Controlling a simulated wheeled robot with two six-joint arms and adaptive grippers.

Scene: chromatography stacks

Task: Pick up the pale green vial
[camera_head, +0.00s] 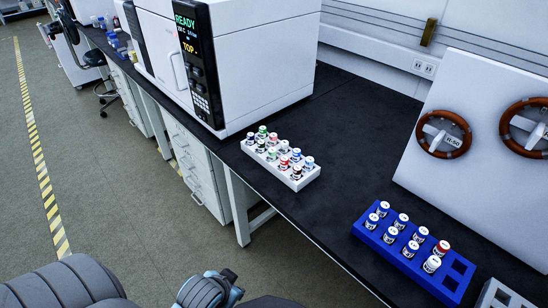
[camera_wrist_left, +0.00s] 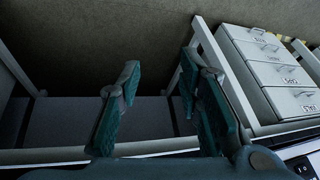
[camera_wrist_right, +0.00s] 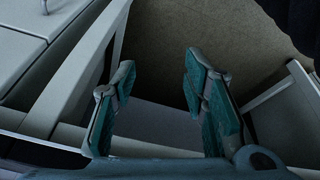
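A white rack (camera_head: 300,184) holding several small vials stands on the black bench in the head view. A vial with a green top (camera_head: 262,130) is near its far left end. Another vial with a paler green top (camera_head: 272,153) is in the rack's near row; the vials are too small to be sure which is the pale green one. My left gripper (camera_wrist_left: 160,62) is open and empty in the left wrist view. My right gripper (camera_wrist_right: 159,62) is open and empty in the right wrist view. Neither wrist view shows a vial; both grippers are away from the rack.
A blue rack (camera_head: 398,262) with several white-capped vials and one red-capped vial stands to the right. A white instrument (camera_head: 262,60) rises behind the white rack. A white panel with brown-rimmed wheels (camera_head: 444,134) is at the right. The bench (camera_head: 335,150) between the racks is clear.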

